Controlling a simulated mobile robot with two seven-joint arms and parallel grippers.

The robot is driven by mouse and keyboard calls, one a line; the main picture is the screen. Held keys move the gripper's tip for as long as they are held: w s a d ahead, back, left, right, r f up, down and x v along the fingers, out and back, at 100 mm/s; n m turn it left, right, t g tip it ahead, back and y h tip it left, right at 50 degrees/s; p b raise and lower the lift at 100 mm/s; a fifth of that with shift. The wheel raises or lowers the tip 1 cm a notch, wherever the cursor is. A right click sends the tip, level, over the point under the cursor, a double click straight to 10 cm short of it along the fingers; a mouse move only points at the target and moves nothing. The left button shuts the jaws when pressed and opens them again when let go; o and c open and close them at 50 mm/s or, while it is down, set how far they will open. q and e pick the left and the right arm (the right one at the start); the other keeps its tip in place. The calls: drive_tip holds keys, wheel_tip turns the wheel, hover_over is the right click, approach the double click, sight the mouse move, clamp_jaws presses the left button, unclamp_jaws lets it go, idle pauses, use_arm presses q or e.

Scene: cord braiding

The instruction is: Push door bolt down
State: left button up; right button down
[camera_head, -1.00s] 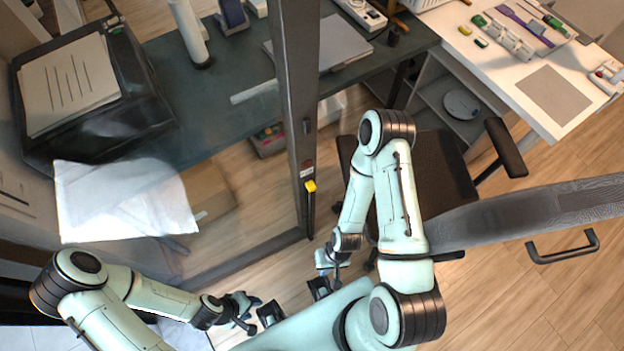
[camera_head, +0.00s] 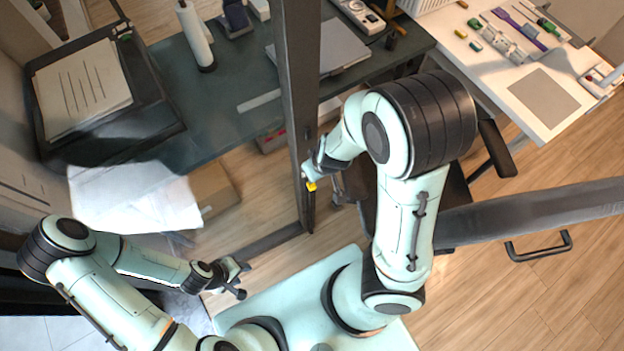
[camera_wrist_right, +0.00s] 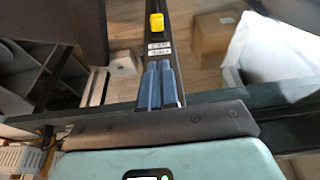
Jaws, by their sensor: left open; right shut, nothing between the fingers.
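The door bolt has a yellow knob (camera_head: 311,186) on the dark upright post, with its dark rod running down below the knob. The knob also shows in the right wrist view (camera_wrist_right: 156,23), above two small labels. My right gripper (camera_head: 313,172) is at the post beside the knob and partly hidden by its own wrist. In the right wrist view its two fingers (camera_wrist_right: 161,68) are shut together and empty, pointing along the post towards the knob. I cannot tell whether they touch the knob. My left gripper (camera_head: 241,280) is open and empty, low and left of the post.
A glass panel joins the post (camera_head: 297,90) on the left. A grey door edge with a black handle (camera_head: 539,247) stands at the right. A dark desk (camera_head: 225,115) and a white table (camera_head: 500,95) are behind, with a chair beside the post. Wooden floor is free at lower right.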

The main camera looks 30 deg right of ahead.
use_arm(q)
drive_tip(key=shift+s, duration=0.15)
use_arm(e)
drive_tip(key=shift+s, duration=0.15)
drive_tip(key=shift+f, duration=0.1)
hover_over(312, 187)
drive_tip(key=s, duration=0.2)
drive_tip(key=shift+f, duration=2.25)
drive_tip(key=b+x, duration=0.1)
drive_tip(key=x, duration=0.1)
drive_tip(key=b+x, duration=0.1)
drive_tip(key=x, duration=0.2)
drive_tip(key=s+b+x, duration=0.1)
drive_tip(key=x, duration=0.2)
drive_tip(key=shift+w+d+f, duration=0.1)
drive_tip(key=shift+f, duration=0.3)
drive_tip(key=shift+w+f, duration=0.3)
use_arm(q)
drive_tip(key=s+f, duration=0.4)
drive_tip(key=shift+s+f+g, duration=0.2)
drive_tip(key=shift+s+g, duration=0.05)
drive_tip(key=shift+g, duration=0.05)
